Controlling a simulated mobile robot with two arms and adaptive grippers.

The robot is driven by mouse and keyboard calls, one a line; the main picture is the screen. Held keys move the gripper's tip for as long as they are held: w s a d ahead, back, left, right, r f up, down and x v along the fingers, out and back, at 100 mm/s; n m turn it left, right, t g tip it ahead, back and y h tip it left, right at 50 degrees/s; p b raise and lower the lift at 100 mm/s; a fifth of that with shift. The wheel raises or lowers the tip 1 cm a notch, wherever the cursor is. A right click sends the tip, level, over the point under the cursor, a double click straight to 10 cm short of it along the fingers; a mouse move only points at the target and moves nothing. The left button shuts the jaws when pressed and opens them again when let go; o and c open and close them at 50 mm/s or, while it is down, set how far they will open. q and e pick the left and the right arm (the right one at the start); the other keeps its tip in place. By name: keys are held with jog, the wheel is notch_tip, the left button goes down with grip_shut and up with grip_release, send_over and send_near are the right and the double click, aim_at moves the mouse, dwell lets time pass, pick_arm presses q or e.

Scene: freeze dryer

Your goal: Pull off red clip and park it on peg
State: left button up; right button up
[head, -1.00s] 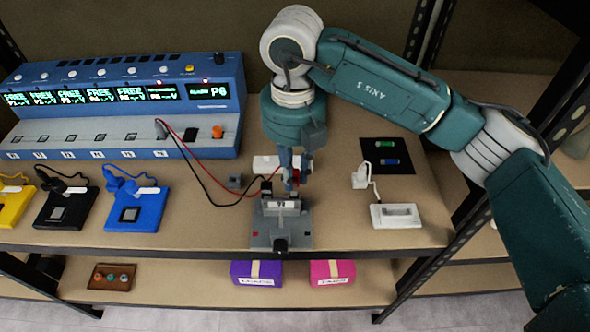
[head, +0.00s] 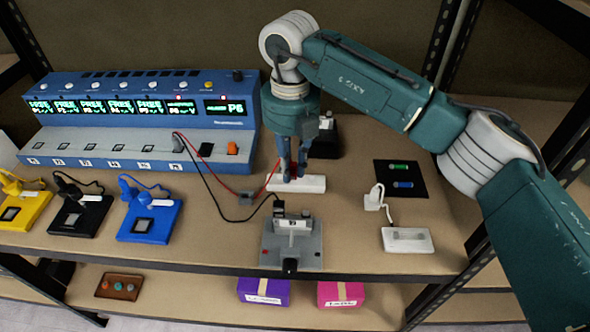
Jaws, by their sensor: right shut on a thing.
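My right gripper (head: 290,175) points straight down and is shut on the red clip (head: 294,169), of which only a little red shows between the fingers. The fingertips are right over or at a white block (head: 312,184); I cannot tell if the clip touches it. A peg is not clear to see there, as the fingers cover that spot. The grey fixture (head: 306,252) stands in front, apart from the gripper, with a black clip (head: 279,209) at its back left. The red lead (head: 222,185) runs from the blue bench unit towards the gripper. My left gripper is not in view.
The blue unit (head: 120,155) with green displays stands at the back left. A small grey block (head: 245,198) sits beside the red lead. Yellow, black and blue pads (head: 150,222) lie at left. A black mat (head: 420,170) and white plug device (head: 407,246) lie at right.

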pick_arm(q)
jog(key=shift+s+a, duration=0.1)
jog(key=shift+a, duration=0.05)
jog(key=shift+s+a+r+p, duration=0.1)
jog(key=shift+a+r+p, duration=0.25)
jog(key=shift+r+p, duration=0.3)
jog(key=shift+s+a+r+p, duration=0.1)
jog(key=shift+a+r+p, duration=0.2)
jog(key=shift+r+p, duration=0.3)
pick_arm(e)
jog(key=w+a, duration=0.3)
jog(key=w, duration=0.3)
jog(key=shift+w+a, duration=0.2)
jog(key=shift+w, duration=0.2)
